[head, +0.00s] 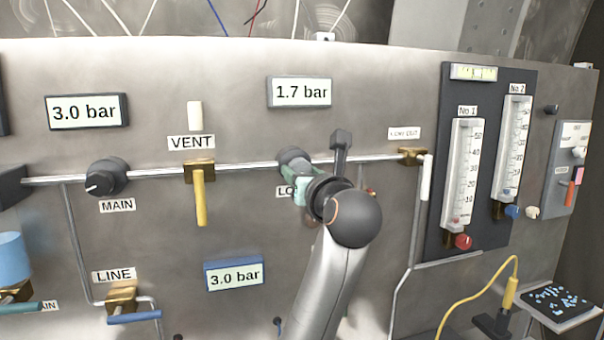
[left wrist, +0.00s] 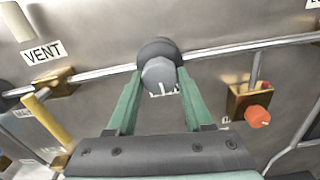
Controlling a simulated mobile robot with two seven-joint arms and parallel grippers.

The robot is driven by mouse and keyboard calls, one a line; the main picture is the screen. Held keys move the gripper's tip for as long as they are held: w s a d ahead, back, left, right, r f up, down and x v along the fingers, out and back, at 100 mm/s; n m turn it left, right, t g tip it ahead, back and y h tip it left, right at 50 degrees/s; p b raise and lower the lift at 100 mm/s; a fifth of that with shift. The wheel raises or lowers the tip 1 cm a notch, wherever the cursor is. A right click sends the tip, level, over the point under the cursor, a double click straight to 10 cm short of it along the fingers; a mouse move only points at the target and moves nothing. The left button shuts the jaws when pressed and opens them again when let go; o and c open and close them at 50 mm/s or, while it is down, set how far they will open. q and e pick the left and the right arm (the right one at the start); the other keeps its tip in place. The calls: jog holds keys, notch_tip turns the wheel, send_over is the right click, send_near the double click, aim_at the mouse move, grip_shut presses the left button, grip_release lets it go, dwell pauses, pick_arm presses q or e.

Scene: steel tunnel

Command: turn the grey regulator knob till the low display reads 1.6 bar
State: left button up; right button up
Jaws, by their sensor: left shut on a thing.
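The grey regulator knob (head: 292,157) sits on the steel pipe in the middle of the panel, mostly covered by my gripper in the head view. The low display (head: 301,92) above it reads 1.7 bar. My left gripper (head: 300,186) reaches the knob from below and in front. In the left wrist view the knob (left wrist: 159,73) lies between the two green fingers, which are shut on its sides. A white mark shows on its lower face. The label below the knob is partly hidden. My right gripper is not in view.
The black MAIN knob (head: 106,177) and the yellow VENT lever (head: 200,196) are to the left. An orange-red knob (left wrist: 257,116) on a brass valve sits close to the right of my fingers. Two flow tubes (head: 466,170) stand farther right. Another display (head: 234,275) reads 3.0 bar.

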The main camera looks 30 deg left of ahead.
pick_arm(q)
grip_shut()
jog(key=shift+n+b, duration=0.65)
jog(key=shift+n, duration=0.35)
jog(key=o, duration=0.9)
grip_release()
jog(key=shift+o, duration=0.2)
jog(key=shift+d, duration=0.1)
jog(key=b+v, duration=0.3)
jog(key=v, duration=0.9)
jog(key=shift+s+d, duration=0.15)
